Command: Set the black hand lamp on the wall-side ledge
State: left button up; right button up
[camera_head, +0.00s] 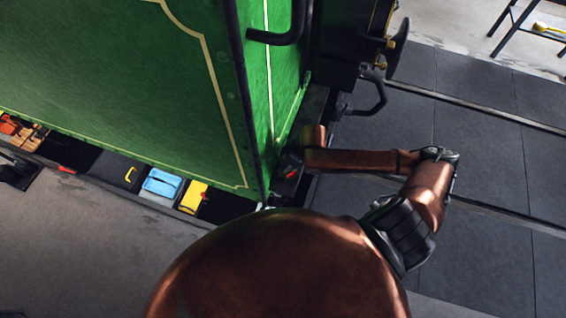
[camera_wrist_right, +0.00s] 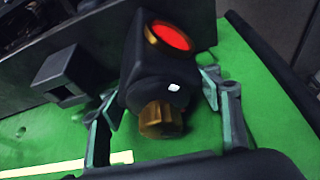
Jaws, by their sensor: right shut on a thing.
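The black hand lamp (camera_wrist_right: 150,75) has a red lens and a brass-coloured knob, and fills the middle of the right wrist view. My right gripper (camera_wrist_right: 158,100) is shut on it, with one finger on each side of its body. In the head view the right gripper (camera_head: 290,165) is small and dark by the corner of the green tram, with a red spot of the lamp showing. I cannot tell which surface is the wall-side ledge. My left gripper is not in view.
The green tram panel (camera_head: 120,80) fills the upper left. Along its foot lie a blue box (camera_head: 162,183), a yellow box (camera_head: 194,197) and other items. A black handle (camera_head: 370,95) and a round buffer (camera_head: 398,48) stick out nearby. The wrist view shows a black box-shaped bracket (camera_wrist_right: 62,72).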

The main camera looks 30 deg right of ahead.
jog(key=o, duration=1.9)
jog(key=shift+o, duration=0.2)
jog(key=v, duration=1.2)
jog(key=shift+w+p, duration=0.1)
jog(key=shift+p, duration=0.2)
